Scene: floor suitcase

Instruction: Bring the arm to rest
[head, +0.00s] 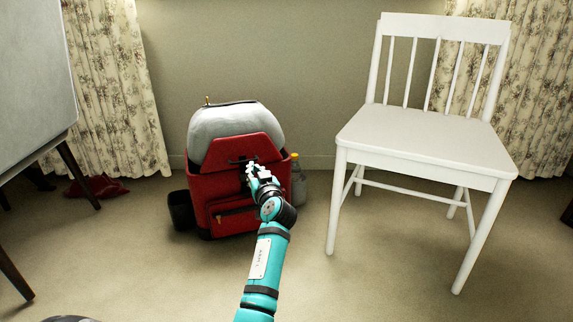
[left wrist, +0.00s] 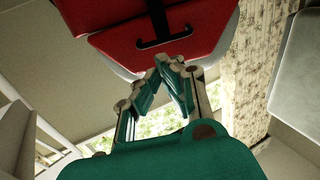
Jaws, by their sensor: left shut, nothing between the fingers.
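My left arm reaches up from the bottom of the head view, teal with black bands. Its gripper (head: 252,170) is shut and empty in front of the red suitcase (head: 229,188). In the left wrist view the shut fingertips (left wrist: 168,62) point toward the red flap and its black handle (left wrist: 165,32); I cannot tell whether they touch it. My right gripper is not in view.
A white chair (head: 428,143) stands to the right. The carpet between suitcase and chair is clear.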

